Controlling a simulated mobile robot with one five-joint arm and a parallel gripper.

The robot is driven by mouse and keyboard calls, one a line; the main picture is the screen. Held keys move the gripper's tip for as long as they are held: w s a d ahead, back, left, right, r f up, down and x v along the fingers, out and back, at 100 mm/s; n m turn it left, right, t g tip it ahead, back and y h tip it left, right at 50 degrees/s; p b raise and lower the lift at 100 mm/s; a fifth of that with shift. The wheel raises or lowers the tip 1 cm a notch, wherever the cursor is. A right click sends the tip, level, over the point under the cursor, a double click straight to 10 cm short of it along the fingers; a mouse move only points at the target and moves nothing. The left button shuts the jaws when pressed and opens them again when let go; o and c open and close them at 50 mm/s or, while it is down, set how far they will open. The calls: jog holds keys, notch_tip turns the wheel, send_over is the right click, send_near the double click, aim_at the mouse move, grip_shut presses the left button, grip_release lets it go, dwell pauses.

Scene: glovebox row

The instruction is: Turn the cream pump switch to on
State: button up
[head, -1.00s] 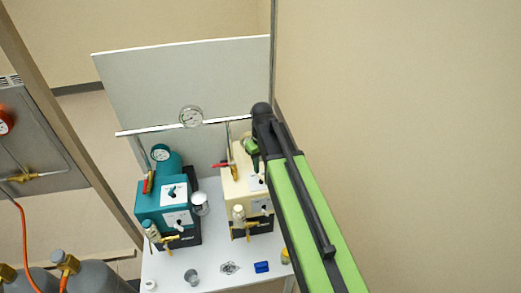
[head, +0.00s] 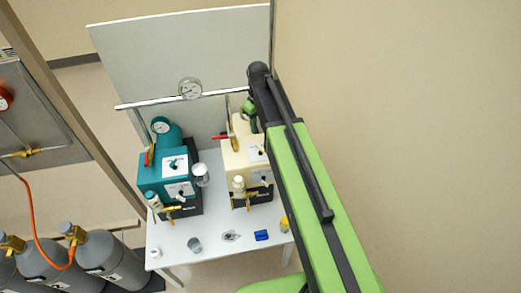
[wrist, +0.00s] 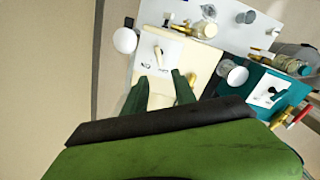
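The cream pump (head: 240,158) stands on the white table, right of a teal pump. In the wrist view its cream body (wrist: 201,62) carries a white switch plate (wrist: 170,48). A small switch lever (wrist: 158,57) sits on the plate, with small labels at its wrist-side edge. I cannot tell which label the lever points to. My gripper (wrist: 160,80) is open and empty, its two green fingers apart below the plate in the wrist view. I see no contact with the lever. In the head view my arm hides part of the pump's right side, and only a green bit of the gripper shows.
The teal pump (head: 160,180) stands close on the left. A red-handled valve (head: 222,136) and a round gauge (head: 191,89) are behind. Small items, including a blue one (head: 262,235), lie on the table's front (head: 210,260). Grey gas cylinders (head: 100,255) stand at lower left.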

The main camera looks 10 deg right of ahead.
aim_at(259, 146)
notch_tip(259, 146, down, 11)
jog(key=b, duration=0.9)
jog(key=shift+f+b, duration=0.1)
jog(key=shift+b, duration=0.2)
grip_shut()
